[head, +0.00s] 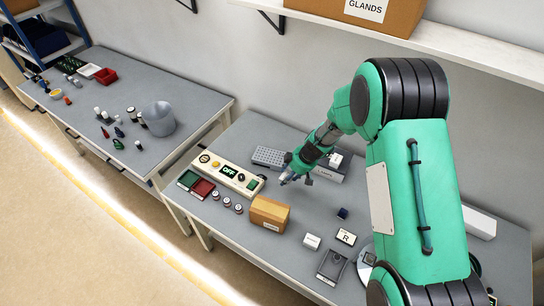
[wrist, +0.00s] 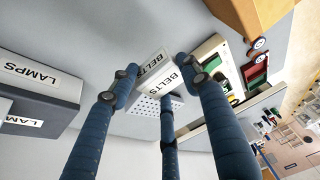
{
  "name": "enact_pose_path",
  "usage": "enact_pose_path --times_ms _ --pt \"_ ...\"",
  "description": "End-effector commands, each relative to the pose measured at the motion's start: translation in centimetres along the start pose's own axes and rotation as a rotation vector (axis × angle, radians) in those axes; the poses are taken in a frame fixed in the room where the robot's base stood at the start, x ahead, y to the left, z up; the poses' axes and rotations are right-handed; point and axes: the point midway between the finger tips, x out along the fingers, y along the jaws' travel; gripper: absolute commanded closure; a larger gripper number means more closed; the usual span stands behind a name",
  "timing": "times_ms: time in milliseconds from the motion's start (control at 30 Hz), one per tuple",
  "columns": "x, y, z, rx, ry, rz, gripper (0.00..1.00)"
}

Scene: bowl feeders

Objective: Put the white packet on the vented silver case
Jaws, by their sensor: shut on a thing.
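My gripper (head: 286,179) is above the bench, a little right of and nearer than the vented silver case in the head view. In the wrist view my gripper (wrist: 163,77) is shut on the white packet (wrist: 154,66), which bears BELTS labels and sits between the blue fingers. The packet is hard to make out in the head view. The vented silver case (head: 269,157), a flat perforated box, lies behind the control panel. It also shows beyond the packet in the wrist view (wrist: 148,106), partly hidden by packet and fingers; the packet appears apart from it.
A control panel (head: 229,173) with an OFF display lies left of my gripper. A brown box (head: 269,213) stands in front. A grey LAMPS box (wrist: 42,85) is close on the left in the wrist view. A shelf (head: 470,58) overhangs the back.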

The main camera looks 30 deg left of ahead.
Motion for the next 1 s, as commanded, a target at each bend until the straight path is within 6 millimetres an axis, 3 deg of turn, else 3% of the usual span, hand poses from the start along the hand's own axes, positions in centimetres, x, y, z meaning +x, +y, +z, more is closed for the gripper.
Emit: enact_pose_path --times_ms 267,1000 --pt "0.5 1.3 -1.0 0.0 0.0 -0.001 0.87" --pt "3.5 8.4 -6.0 -0.002 0.0 0.0 0.88"
